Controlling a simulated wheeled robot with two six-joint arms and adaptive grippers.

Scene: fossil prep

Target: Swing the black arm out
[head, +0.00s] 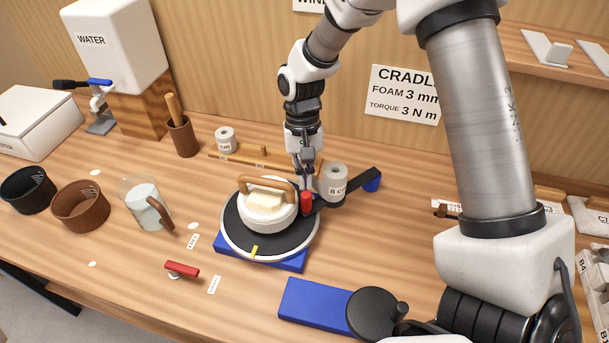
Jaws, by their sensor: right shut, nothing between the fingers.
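The black arm (357,188) is a flat dark bar. A grey-white roll marked in cm (333,181) stands at the bar, just right of the gripper. A white round piece with a wooden handle (268,215) sits on the turntable. My left gripper is out of view.
A blue block (312,304) and a black disc with a knob (374,313) lie at the front. A red-handled lever (182,269), a clear jug (143,205) and two bowls (80,207) are left. A wooden strip (245,160) lies behind the turntable. Bare table lies right of the turntable.

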